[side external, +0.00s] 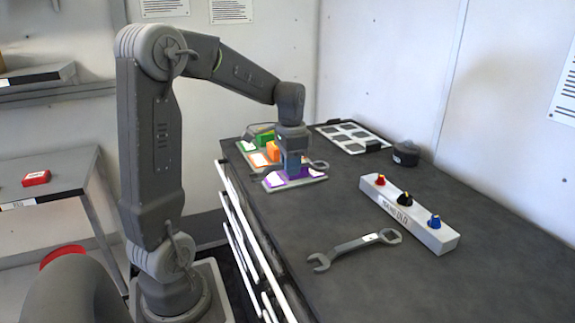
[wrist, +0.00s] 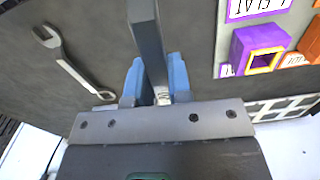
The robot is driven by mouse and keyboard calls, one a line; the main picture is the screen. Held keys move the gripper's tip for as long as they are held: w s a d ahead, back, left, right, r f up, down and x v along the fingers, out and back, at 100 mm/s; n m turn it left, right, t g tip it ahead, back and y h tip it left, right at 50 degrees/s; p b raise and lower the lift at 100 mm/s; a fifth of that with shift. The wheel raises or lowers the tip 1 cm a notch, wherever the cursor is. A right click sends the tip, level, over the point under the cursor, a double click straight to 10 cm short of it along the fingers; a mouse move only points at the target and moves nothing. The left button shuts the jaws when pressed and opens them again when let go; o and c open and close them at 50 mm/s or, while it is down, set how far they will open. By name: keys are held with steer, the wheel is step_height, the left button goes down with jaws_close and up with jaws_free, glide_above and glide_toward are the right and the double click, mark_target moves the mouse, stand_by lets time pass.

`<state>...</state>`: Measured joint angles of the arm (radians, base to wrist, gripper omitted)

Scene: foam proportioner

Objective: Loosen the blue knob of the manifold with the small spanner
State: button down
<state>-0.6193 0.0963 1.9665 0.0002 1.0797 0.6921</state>
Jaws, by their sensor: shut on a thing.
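The manifold (side external: 408,212) is a white bar on the bench, with a red, a black and a blue knob in a row. The blue knob (side external: 433,221) is at its near right end. My gripper (side external: 293,165) is over the purple holder at the bench's left side. In the wrist view its blue fingers (wrist: 157,85) are shut on a dark grey bar, seemingly the small spanner's handle (wrist: 147,40). A ring end (side external: 318,165) shows just right of the gripper in the side view. The spanner's far end is out of the wrist view.
A larger spanner (side external: 355,246) lies on the bench in front of the manifold; it also shows in the wrist view (wrist: 68,62). Purple (side external: 312,177), orange (side external: 273,150) and green (side external: 265,138) holders stand at left. A white-framed tray (side external: 350,150) and black round object (side external: 406,153) are behind.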

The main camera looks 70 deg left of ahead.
steer(key=w+d+m, duration=0.8)
steer(key=w+d, duration=1.1)
steer(key=w, duration=0.1)
steer(key=shift+a+f, duration=0.1)
steer(key=shift+f, duration=3.1)
steer(key=d+n, duration=0.1)
steer(key=s+d+n, duration=0.1)
steer(key=n, duration=0.1)
steer(key=shift+s, duration=0.1)
steer(key=d+n, duration=0.1)
steer(key=s+d+n, duration=0.1)
steer(key=n, duration=0.1)
steer(key=shift+d, duration=0.1)
steer(key=d+n, duration=0.2)
steer(key=n, duration=0.1)
steer(key=shift+d+n, duration=0.2)
steer(key=shift+n, duration=0.2)
steer(key=d+n, duration=0.1)
steer(key=n, duration=0.1)
steer(key=d+n, duration=0.1)
steer(key=n, duration=0.1)
steer(key=shift+w+d, duration=0.35)
steer(key=shift+s+a+m, duration=0.2)
steer(key=shift+a+m, duration=0.4)
steer(key=shift+m, duration=0.2)
steer(key=shift+r, duration=3)
